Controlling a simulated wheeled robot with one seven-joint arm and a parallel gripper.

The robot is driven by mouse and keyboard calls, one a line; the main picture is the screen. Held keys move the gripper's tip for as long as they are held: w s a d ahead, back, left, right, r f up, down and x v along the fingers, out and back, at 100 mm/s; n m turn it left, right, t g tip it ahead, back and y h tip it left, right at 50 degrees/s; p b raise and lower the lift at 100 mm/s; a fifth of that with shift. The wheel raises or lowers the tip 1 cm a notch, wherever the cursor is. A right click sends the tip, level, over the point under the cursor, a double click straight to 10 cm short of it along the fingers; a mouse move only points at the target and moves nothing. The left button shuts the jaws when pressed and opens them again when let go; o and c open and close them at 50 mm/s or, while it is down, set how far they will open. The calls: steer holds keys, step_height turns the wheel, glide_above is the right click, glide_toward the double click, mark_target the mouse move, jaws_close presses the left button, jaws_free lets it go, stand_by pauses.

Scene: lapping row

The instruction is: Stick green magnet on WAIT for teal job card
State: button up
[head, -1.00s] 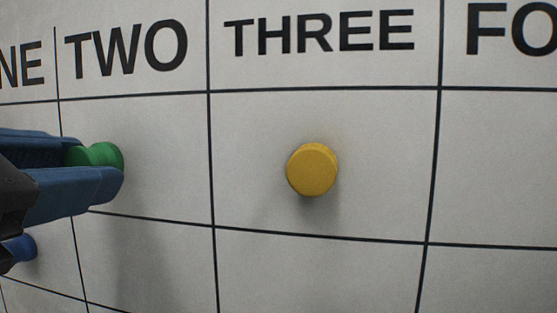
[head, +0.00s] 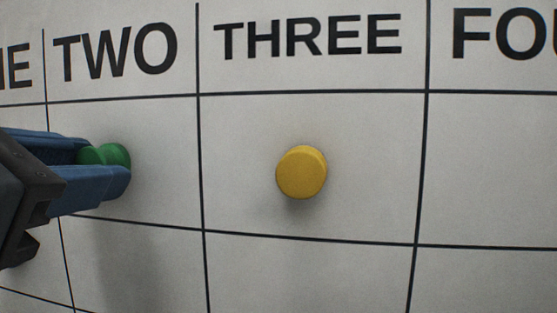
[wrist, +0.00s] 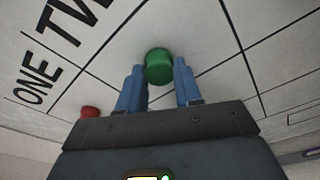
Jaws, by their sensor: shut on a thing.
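My gripper (head: 112,170) comes in from the left in the head view, in front of the column headed TWO. Its blue fingers are shut on the green magnet (head: 118,155), a round knob held at the fingertips. In the wrist view the green magnet (wrist: 159,66) sits between the two fingers, close to the board; I cannot tell whether it touches the board. The whiteboard (head: 320,270) has a black grid with headings ONE, TWO, THREE and a cut-off FO. The WAIT label and the teal job card are not in view.
A yellow round magnet (head: 301,172) is on the board under THREE, to the right of my gripper. A red magnet (wrist: 90,112) shows at the lower left in the wrist view. The cell under FO is bare where it shows.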

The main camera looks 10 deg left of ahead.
steer(key=o, duration=1.1)
steer(key=shift+s, duration=0.1)
